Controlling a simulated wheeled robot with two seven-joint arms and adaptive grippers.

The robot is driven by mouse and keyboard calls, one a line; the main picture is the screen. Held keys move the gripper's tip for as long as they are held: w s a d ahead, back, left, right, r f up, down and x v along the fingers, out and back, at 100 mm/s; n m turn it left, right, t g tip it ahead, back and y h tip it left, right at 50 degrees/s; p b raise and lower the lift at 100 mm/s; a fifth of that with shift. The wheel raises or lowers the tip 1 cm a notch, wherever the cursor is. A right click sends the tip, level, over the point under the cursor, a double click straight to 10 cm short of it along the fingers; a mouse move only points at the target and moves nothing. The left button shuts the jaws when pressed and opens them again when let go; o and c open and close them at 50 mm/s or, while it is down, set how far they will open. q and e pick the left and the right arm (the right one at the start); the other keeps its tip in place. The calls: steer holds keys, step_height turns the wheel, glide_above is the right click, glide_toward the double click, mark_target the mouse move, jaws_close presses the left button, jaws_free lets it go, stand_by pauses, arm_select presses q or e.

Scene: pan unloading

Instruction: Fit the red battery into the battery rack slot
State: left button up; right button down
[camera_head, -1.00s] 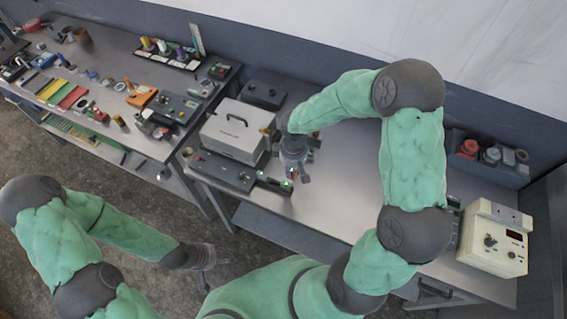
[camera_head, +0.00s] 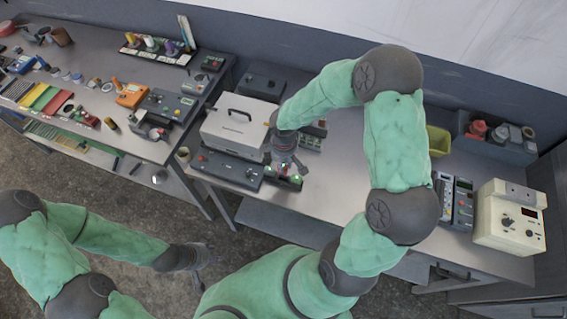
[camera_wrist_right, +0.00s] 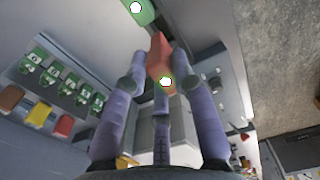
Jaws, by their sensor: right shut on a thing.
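The red battery (camera_wrist_right: 157,55) is between the fingers of my right gripper (camera_wrist_right: 163,75) in the right wrist view, and the gripper is shut on it. In the head view my right gripper (camera_head: 287,165) is pointed down over a small dark unit with green lights (camera_head: 284,181) at the table's front edge. A green block with a white light (camera_wrist_right: 139,9) shows beyond the battery's tip. Which unit is the rack slot, and whether the battery touches it, I cannot tell. My left gripper (camera_head: 205,258) is open and empty over the floor.
A grey case (camera_head: 240,125) and a dark control box (camera_head: 226,169) stand just left of my right gripper. A cream instrument (camera_head: 508,218) stands at the right.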

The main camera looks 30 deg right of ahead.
steer(key=shift+f+b, duration=0.5)
steer(key=shift+f, duration=0.3)
steer(key=shift+f+b, duration=0.5)
steer(key=shift+f+b, duration=1.35)
stand_by(1.3)
steer(key=c, duration=0.9)
jaws_free()
steer(key=shift+c, duration=0.2)
step_height(320, 180, up, 12)
steer(key=shift+r, duration=0.1)
